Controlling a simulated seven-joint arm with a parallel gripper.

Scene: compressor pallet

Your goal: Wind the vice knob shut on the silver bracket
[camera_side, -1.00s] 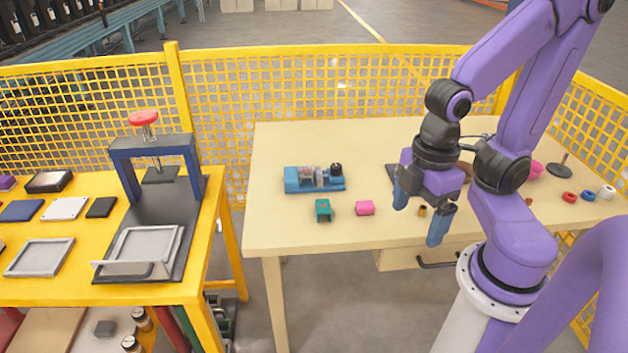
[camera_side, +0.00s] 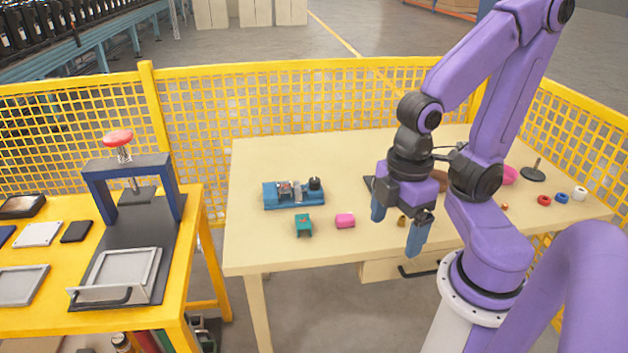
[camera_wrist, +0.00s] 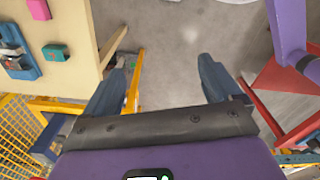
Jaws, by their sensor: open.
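The blue vice (camera_side: 279,202) sits on the left part of the cream table. Its black knob (camera_side: 314,184) is at the right end. A small silver-grey piece (camera_side: 291,188), seemingly the bracket, is at the vice's middle. I cannot tell whether the jaws touch it. The vice (camera_wrist: 22,68) is partly visible at the left of the wrist view. My gripper (camera_side: 399,226) is open and empty, to the right of the vice and apart from it. Its fingers point down near the table's front. In the wrist view, floor shows between my fingertips (camera_wrist: 161,68).
A teal block (camera_side: 303,226) and a pink block (camera_side: 345,220) lie in front of the vice. A yellow bench with a blue press (camera_side: 128,163) stands left. Yellow mesh fencing runs behind.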

